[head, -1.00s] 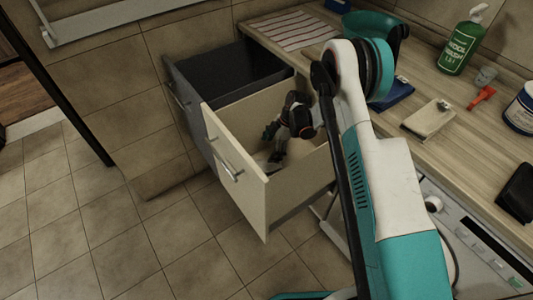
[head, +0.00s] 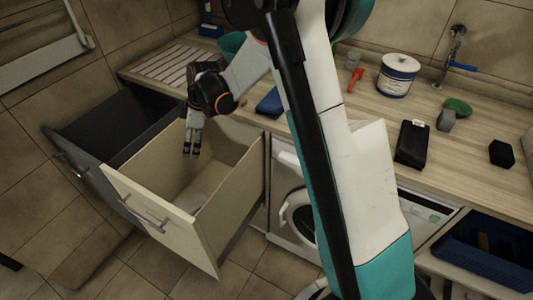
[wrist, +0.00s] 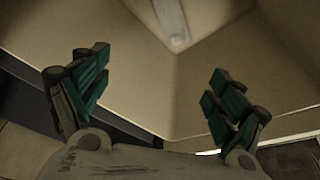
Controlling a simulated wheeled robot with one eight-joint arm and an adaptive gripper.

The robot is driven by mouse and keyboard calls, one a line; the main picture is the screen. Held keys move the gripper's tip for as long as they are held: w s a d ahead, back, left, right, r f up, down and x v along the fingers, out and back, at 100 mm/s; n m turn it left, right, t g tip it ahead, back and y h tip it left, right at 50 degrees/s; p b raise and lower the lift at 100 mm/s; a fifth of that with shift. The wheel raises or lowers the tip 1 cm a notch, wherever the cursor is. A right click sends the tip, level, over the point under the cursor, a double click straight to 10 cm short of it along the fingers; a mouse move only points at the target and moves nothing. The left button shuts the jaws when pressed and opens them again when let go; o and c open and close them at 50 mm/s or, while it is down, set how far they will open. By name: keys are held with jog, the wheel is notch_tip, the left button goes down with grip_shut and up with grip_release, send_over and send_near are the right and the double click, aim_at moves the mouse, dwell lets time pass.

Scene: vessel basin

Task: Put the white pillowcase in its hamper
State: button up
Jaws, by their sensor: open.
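A cream pull-out hamper (head: 240,190) stands open beside a dark grey one (head: 62,140). A small whitish patch (head: 190,202), likely the white pillowcase, lies on the cream hamper's floor near its front panel. Most of it is hidden by the panel. My gripper (head: 191,150) points down over the cream hamper, above the patch and apart from it. In the wrist view my gripper (wrist: 155,100) has its green-padded fingers spread with nothing between them. A pale strip (wrist: 172,20) shows at the top there; I cannot tell what it is.
The wooden counter (head: 460,150) runs behind and right, with a striped cloth (head: 170,65), a white tub (head: 397,75) and a black pouch (head: 412,143). A washing machine (head: 295,205) sits under it. A blue crate (head: 480,255) is at lower right. Tiled floor is clear in front.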

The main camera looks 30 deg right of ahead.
jog(key=s+d+r+m+t+h, duration=0.15)
jog(key=s+d+r+m, duration=0.3)
jog(key=s+r, duration=0.5)
jog(key=s+d+r+m+t+h, duration=0.15)
jog(key=s+d+r+m, duration=0.3)
jog(key=s+r, duration=0.5)
jog(key=s+d+f+m+t, duration=0.1)
jog(key=s+m, duration=0.3)
jog(key=s, duration=0.7)
jog(key=shift+s+d+f+m+t, duration=0.3)
jog(key=shift+d+f+m+t, duration=0.15)
jog(key=shift+t, duration=0.35)
jog(key=shift+d, duration=0.15)
